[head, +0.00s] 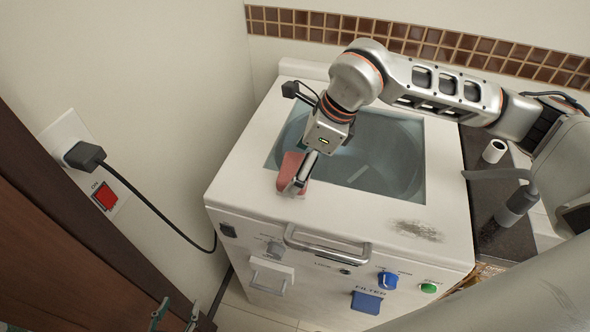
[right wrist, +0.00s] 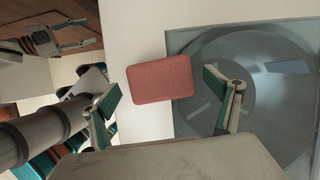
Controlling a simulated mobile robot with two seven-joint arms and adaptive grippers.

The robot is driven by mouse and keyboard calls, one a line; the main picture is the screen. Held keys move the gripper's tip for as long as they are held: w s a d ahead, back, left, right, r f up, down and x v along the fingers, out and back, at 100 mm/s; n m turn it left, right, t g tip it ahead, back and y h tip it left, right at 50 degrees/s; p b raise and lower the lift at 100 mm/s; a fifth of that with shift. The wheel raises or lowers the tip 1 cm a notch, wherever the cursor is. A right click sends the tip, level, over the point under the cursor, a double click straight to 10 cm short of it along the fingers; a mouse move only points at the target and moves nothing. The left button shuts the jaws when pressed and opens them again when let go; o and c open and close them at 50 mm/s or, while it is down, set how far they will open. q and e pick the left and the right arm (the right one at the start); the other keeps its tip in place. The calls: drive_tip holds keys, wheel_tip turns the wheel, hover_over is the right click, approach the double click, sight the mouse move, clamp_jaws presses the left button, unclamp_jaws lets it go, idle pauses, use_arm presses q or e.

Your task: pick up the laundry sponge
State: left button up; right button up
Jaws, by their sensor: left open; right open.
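The laundry sponge (head: 287,171) is a pinkish-red block lying on the white washing machine top, by the left front edge of the glass window. In the right wrist view the sponge (right wrist: 160,79) lies flat between the two spread fingers, clear of both. My right gripper (head: 302,178) is open and pointing down over the sponge; it partly hides the sponge in the head view. Its fingers also frame the right wrist view (right wrist: 163,84). My left gripper (head: 177,315) is open and empty at the bottom left, low beside the machine.
The washing machine (head: 235,195) has a front handle (head: 325,246), a blue knob (head: 387,280) and a green button (head: 429,288). A black cord runs from a wall plug (head: 85,155) along the left. A dark counter (head: 490,205) with a white roll (head: 494,151) is at right.

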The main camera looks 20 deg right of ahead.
sight(295, 167)
drive_tip(key=shift+x, duration=0.8)
drive_tip(key=c, duration=1)
drive_tip(key=shift+r, duration=0.1)
wheel_tip(295, 167, up, 20)
drive_tip(key=b, duration=0.1)
drive_tip(key=shift+o, duration=0.6)
